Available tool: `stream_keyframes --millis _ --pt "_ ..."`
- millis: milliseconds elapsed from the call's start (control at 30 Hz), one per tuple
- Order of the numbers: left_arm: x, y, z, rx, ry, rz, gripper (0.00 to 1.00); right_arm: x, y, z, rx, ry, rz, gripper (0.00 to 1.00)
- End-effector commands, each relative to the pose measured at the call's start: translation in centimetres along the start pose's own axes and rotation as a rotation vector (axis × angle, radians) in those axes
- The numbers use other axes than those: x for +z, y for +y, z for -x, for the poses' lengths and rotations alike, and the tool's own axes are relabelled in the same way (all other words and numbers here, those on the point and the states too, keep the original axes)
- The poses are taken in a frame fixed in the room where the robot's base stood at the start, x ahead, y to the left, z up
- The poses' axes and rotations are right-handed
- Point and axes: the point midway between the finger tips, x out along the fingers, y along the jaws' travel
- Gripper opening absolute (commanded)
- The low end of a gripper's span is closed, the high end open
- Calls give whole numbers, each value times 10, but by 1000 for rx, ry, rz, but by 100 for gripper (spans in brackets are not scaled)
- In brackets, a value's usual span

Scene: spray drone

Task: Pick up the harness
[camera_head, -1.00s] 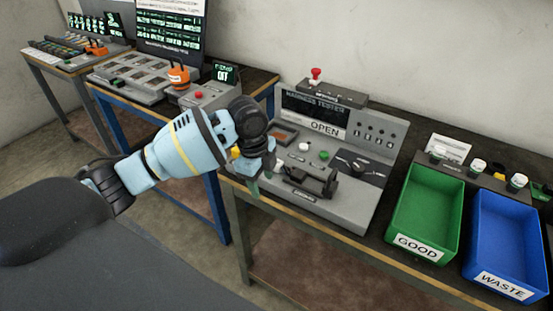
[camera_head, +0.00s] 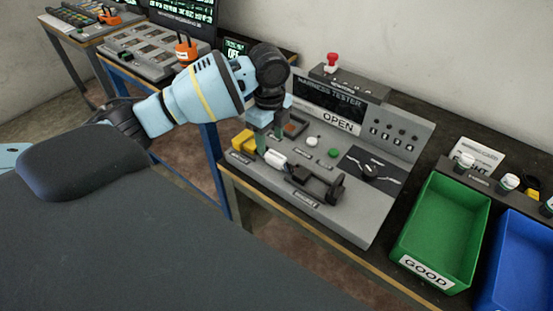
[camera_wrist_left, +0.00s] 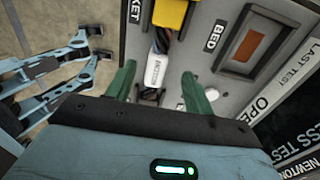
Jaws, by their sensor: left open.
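The harness shows as a white connector (camera_head: 276,160) with dark and coloured wires on the grey harness tester (camera_head: 340,215). A yellow block (camera_head: 240,142) stands at its left end. My left gripper (camera_head: 268,138) is open, its green fingers pointing down just above the tester bed near the connector. In the left wrist view, the white connector (camera_wrist_left: 154,72) lies between the open green fingers, apart from both. Its wires run toward the yellow block (camera_wrist_left: 170,12). The far side of the harness is partly hidden by the gripper in the head view. My right gripper is not in view.
A black clamp (camera_head: 318,184) stands on the tester right of the connector. The green GOOD bin (camera_head: 440,275) and blue WASTE bin (camera_head: 520,250) stand to the right.

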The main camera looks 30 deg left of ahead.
Motion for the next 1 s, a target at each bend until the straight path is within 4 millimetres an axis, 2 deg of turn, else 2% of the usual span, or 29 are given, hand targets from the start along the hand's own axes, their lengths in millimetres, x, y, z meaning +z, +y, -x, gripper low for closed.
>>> stream_keyframes --millis 167,400,500,767,1000 --pt "0 1 -7 0 -2 1 53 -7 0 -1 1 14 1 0" --pt "-3 4 -41 0 -1 1 53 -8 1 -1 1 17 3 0" --pt "-3 3 -48 -1 -2 1 53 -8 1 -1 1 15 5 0" --pt "-3 3 -51 -3 -1 1 53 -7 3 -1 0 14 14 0" --pt "-3 3 -50 -3 -1 0 24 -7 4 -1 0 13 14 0"
